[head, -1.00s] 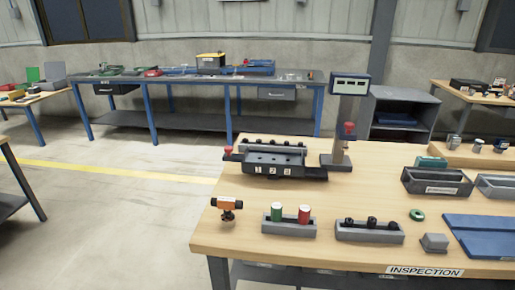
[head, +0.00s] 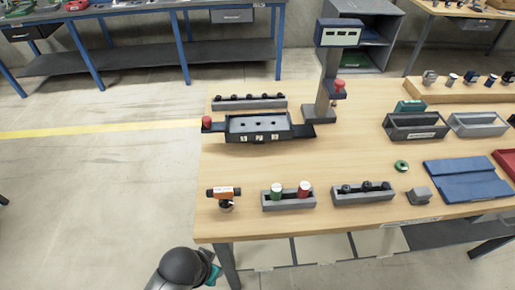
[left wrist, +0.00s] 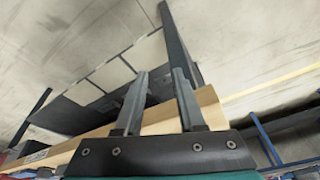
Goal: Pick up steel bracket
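I cannot pick out a steel bracket for certain. A small grey metal-looking block (head: 420,195) sits near the table's front edge, right of the grey holder with black knobs (head: 362,195). Several small metallic parts (head: 430,77) stand on a raised wooden ledge at the back right, too small to identify. My left gripper (left wrist: 158,75) shows in the left wrist view with two fingers apart and nothing between them. It is near the wooden table edge. In the head view only my dark left arm shows at bottom, off the table's front left corner. My right gripper is not in view.
The inspection table (head: 240,225) holds an orange-and-black device (head: 223,194), a holder with green and red cylinders (head: 289,204), a numbered fixture (head: 257,128), a display post (head: 325,95), grey bins (head: 415,132), a green ring (head: 401,166) and a blue mat (head: 467,182). The table's middle is clear.

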